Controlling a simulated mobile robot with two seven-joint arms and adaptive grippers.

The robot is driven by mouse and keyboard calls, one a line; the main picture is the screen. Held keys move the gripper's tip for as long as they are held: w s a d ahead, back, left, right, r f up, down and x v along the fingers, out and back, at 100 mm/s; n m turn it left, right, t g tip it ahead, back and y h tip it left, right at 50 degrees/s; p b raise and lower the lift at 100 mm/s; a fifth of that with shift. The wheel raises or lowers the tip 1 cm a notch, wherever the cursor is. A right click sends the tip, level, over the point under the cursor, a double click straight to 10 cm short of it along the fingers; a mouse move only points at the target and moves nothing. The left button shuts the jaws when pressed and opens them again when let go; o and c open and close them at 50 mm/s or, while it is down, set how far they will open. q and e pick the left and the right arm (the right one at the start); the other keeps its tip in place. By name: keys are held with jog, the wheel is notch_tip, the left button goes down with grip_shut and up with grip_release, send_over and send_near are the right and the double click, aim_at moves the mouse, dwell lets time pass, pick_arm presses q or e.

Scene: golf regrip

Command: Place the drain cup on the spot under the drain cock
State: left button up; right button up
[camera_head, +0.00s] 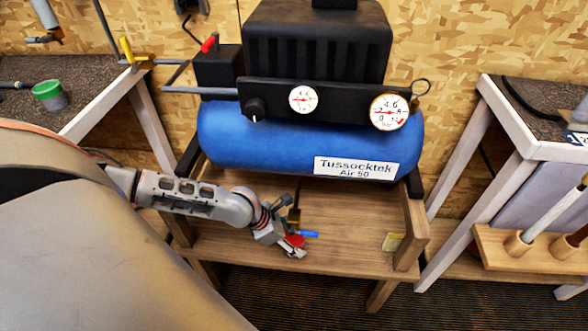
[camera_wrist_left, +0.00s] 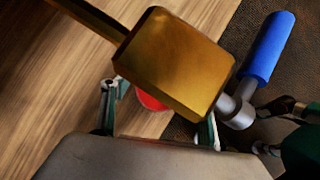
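The red drain cup (camera_wrist_left: 150,100) is low between my left fingers in the left wrist view, mostly hidden by the brass drain cock (camera_wrist_left: 175,65). In the head view the cup (camera_head: 293,241) shows as a small red patch at my left gripper (camera_head: 289,247), under the tank and over the wooden shelf. My left gripper (camera_wrist_left: 160,115) has its fingers spread on either side of the cup, with a small gap at the left finger. Whether the cup rests on the shelf is hard to tell. The cock has a blue handle (camera_wrist_left: 268,48). My right gripper is not in view.
The blue compressor tank (camera_head: 250,140) hangs close above my left wrist. The wooden shelf (camera_head: 340,240) is bare apart from a small yellowish item (camera_head: 393,241) at right. A bench with a green-lidded cup (camera_head: 48,93) stands at left; another bench (camera_head: 530,110) stands at right.

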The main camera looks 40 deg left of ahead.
pick_arm(q)
jog(key=v, duration=0.3)
jog(key=p+v, duration=0.1)
jog(key=v, duration=0.2)
jog(key=shift+w+a+r, duration=0.1)
jog(key=shift+w+r, duration=0.05)
jog(key=shift+r, duration=0.2)
jog(key=p+v, duration=0.1)
jog(key=v, duration=0.4)
jog(key=shift+s+a+r, duration=0.1)
jog(key=shift+s+r, duration=0.05)
jog(key=shift+s, duration=0.15)
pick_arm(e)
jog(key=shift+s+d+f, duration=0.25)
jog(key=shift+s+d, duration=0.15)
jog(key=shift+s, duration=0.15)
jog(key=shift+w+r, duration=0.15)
